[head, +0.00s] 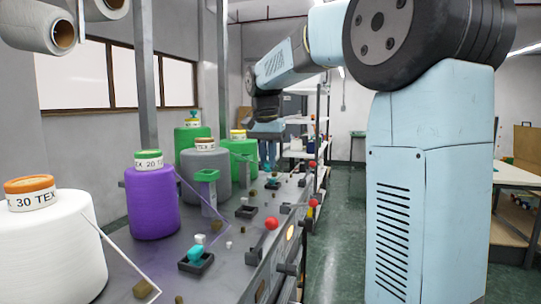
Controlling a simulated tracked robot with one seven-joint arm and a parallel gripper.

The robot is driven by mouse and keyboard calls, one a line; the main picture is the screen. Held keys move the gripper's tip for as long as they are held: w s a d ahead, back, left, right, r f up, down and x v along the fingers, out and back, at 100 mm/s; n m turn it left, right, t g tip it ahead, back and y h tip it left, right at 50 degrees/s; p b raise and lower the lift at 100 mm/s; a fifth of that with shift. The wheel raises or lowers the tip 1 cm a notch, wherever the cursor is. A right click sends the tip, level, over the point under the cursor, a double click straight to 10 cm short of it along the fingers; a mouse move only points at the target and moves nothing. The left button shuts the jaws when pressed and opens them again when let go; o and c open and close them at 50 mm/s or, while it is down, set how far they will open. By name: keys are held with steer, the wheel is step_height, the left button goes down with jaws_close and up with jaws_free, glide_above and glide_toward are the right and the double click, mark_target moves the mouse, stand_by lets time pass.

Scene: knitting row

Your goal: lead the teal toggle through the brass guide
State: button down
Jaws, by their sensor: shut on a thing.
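My gripper (267,164) hangs over the far part of the machine bed, small in the head view. A teal piece (195,254) sits in a black tray on the near bed, well apart from my gripper. I cannot tell whether it is the teal toggle. Small brownish-gold blocks stand along the bed, one near (145,288) and one farther back (272,184). I cannot tell which one, if any, is the brass guide.
A white cone (50,245), a purple cone (152,205), a grey cone (206,168) and green cones stand along the bed's left side. Red knobs (271,223) line its front edge. An upright post (142,75) rises behind. The green floor aisle (340,230) is clear.

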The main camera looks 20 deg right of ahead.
steer(key=shift+s+f, duration=0.1)
steer(key=shift+f, duration=2.85)
steer(key=shift+s+a, duration=0.85)
steer(key=shift+s, duration=0.25)
steer(key=shift+s+a, duration=0.8)
steer(key=shift+s, duration=0.3)
